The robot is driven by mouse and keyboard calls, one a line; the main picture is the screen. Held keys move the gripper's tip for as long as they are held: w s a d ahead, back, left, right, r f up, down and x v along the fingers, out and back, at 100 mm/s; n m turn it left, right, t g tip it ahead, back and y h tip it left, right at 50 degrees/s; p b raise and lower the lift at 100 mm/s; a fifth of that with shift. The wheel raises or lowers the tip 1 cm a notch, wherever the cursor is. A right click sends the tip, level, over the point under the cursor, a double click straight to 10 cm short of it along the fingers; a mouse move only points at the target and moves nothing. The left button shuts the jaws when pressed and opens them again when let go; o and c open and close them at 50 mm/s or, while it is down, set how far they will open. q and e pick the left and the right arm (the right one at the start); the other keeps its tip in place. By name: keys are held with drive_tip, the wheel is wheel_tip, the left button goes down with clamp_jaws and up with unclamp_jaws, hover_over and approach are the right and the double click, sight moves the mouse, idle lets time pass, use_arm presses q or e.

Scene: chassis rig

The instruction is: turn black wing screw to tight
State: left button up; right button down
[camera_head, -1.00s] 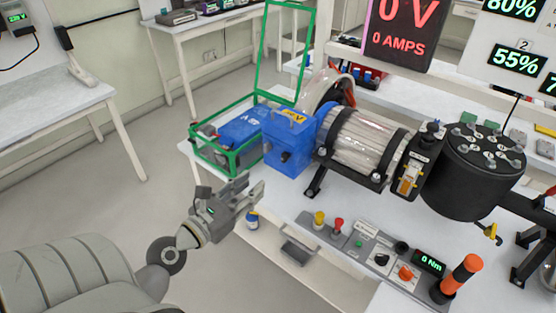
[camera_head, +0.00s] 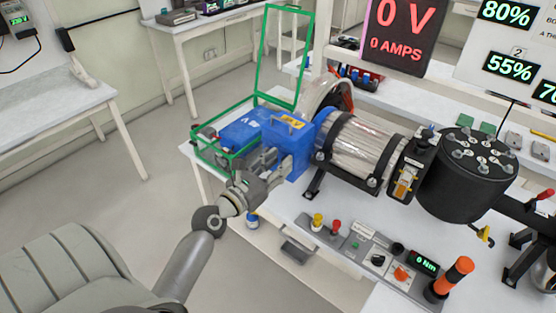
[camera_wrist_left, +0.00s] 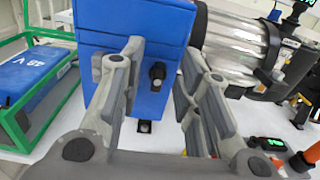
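The black wing screw (camera_wrist_left: 157,75) sticks out of the front face of the blue box (camera_wrist_left: 125,20) in the left wrist view. In the head view the blue box (camera_head: 300,165) stands at the left end of the motor rig, and my gripper hides the screw. My left gripper (camera_head: 272,162) is in front of that face. In the wrist view my left gripper (camera_wrist_left: 167,62) is open, with one finger on each side of the screw and a visible gap to the right finger. Whether either finger touches the box is unclear. My right gripper is not in view.
A green open-frame cage (camera_head: 222,160) with a blue unit inside stands left of the box. A ribbed motor (camera_head: 360,150) and a black drum (camera_head: 455,185) lie to the right. A control panel (camera_head: 365,250) with knobs is at the table's front edge.

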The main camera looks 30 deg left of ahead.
use_arm(q)
drive_tip(key=shift+w, duration=0.2)
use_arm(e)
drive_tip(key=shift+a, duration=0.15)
use_arm(q)
clamp_jaws()
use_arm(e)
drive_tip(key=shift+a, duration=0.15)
